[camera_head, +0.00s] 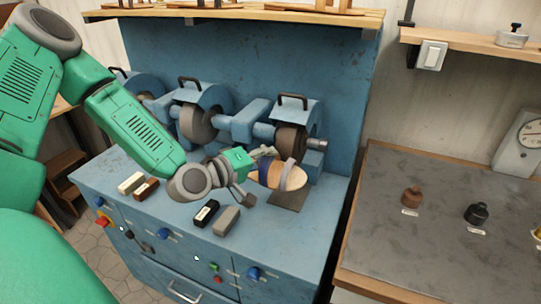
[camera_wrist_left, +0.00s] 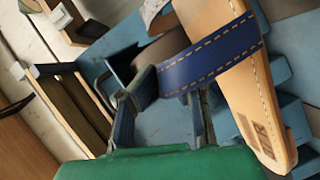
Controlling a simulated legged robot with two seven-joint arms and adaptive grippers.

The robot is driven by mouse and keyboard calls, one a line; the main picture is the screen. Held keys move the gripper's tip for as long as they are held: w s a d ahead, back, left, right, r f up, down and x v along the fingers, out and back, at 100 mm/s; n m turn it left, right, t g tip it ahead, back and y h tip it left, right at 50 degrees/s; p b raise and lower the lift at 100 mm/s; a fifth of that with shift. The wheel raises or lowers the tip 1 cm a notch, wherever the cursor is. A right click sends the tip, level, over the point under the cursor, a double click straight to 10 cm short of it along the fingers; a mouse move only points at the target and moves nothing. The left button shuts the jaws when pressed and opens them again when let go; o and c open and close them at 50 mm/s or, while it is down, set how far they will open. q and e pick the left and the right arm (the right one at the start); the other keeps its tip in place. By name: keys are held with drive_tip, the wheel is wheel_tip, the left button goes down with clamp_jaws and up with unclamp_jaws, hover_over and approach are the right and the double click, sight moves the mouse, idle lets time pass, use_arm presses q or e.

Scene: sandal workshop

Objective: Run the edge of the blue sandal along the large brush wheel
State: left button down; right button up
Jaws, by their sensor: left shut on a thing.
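The blue sandal (camera_head: 273,176) has a tan sole and a dark blue stitched strap. My left gripper (camera_head: 262,156) is shut on it at the strap side and holds it above the front of the machine top. In the left wrist view the sandal (camera_wrist_left: 245,90) fills the right side, and the fingers (camera_wrist_left: 170,95) reach up to its blue strap. A brown wheel (camera_head: 290,139) is just behind the sandal in the head view; whether they touch cannot be told. A wider grey wheel (camera_head: 198,123) sits left of it under a blue hood. My right gripper is not in view.
A dark plate (camera_head: 288,200) lies under the sandal. Several small blocks, including a black one (camera_head: 206,213) and a grey one (camera_head: 227,220), lie on the blue machine top (camera_head: 180,215). A grey bench (camera_head: 430,245) with small bottles stands at right. Wooden shelves (camera_head: 240,15) hang above.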

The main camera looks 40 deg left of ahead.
use_arm(q)
drive_tip(key=shift+a+r, duration=0.1)
drive_tip(key=shift+a, duration=0.35)
drive_tip(key=shift+s+a, duration=0.25)
drive_tip(key=shift+a, duration=0.1)
drive_tip(key=shift+a+p, duration=0.35)
drive_tip(key=shift+a, duration=0.25)
drive_tip(key=shift+d, duration=0.45)
drive_tip(key=shift+a, duration=0.35)
drive_tip(key=shift+s+a+y, duration=0.3)
drive_tip(key=shift+s+a, duration=0.05)
drive_tip(key=shift+a, duration=0.05)
drive_tip(key=shift+s+f, duration=0.2)
drive_tip(key=shift+f, duration=0.15)
idle(0.5)
